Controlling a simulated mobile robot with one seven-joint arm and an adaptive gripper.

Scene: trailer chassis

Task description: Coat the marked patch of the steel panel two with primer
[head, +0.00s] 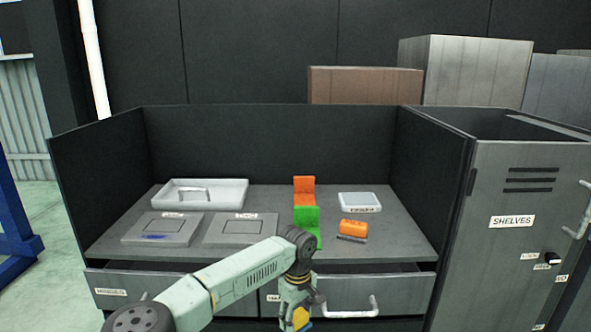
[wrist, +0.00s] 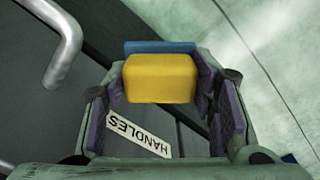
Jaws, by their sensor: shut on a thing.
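Two flat grey steel panels lie on the workbench in the head view. The right panel (head: 222,232) has a bare outlined square. Their labels are too small to read, so I cannot tell which is panel two. My gripper (head: 296,317) is in front of the bench, low by the drawers. It is shut on a yellow block with a blue backing (wrist: 160,78), held between the purple finger pads in the wrist view. I see no primer for certain.
Orange (head: 304,185) and green (head: 307,218) seat-shaped pieces, a white labelled box (head: 360,202), an orange cylinder (head: 354,228) and a dark bar (head: 351,239) lie to the right. Drawers with protruding handles (head: 374,307) are below.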

